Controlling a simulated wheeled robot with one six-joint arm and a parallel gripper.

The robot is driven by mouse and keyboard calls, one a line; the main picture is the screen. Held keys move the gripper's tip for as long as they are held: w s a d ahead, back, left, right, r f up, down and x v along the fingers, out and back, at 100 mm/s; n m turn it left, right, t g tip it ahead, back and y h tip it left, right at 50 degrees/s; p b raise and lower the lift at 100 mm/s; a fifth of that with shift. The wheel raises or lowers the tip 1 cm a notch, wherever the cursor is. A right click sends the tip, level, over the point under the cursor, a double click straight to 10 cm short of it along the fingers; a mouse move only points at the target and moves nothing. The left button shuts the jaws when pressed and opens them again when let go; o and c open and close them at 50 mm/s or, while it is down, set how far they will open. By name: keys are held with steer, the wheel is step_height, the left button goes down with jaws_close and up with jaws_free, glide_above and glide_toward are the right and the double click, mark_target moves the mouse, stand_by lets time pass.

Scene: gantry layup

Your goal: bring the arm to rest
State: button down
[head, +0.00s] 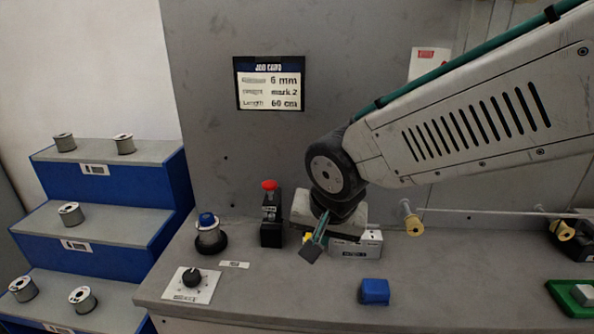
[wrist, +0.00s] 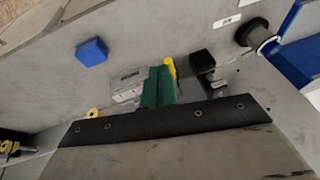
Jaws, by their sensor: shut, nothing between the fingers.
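My arm comes in from the upper right in the head view and bends down at its black wrist joint. My gripper (head: 312,250) points down over the grey workbench (head: 260,290), in front of a small white box (head: 357,244). Its green fingers also show in the wrist view (wrist: 158,86), closed together with nothing between them. The gripper hides part of the box and of a small yellow thing beside it. I cannot tell how far the fingertips are above the bench.
A red-buttoned post (head: 270,215), a spool on a black base (head: 209,236) and a dial plate (head: 191,284) stand left of the gripper. A blue block (head: 374,291) lies to the front right. Blue steps (head: 140,195) with several spools stand left. The front bench middle is clear.

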steer(key=s+d+r+n+g, duration=0.1)
steer(key=s+d+r, duration=0.1)
steer(key=s+d, duration=0.6)
steer(key=s+d+r+n+g+h, duration=0.1)
steer(key=s+d+r, duration=0.2)
steer(key=s+d, duration=0.5)
steer(key=d, duration=0.4)
steer(key=shift+s+d+n+g, duration=0.15)
steer(key=shift+n+g, duration=0.15)
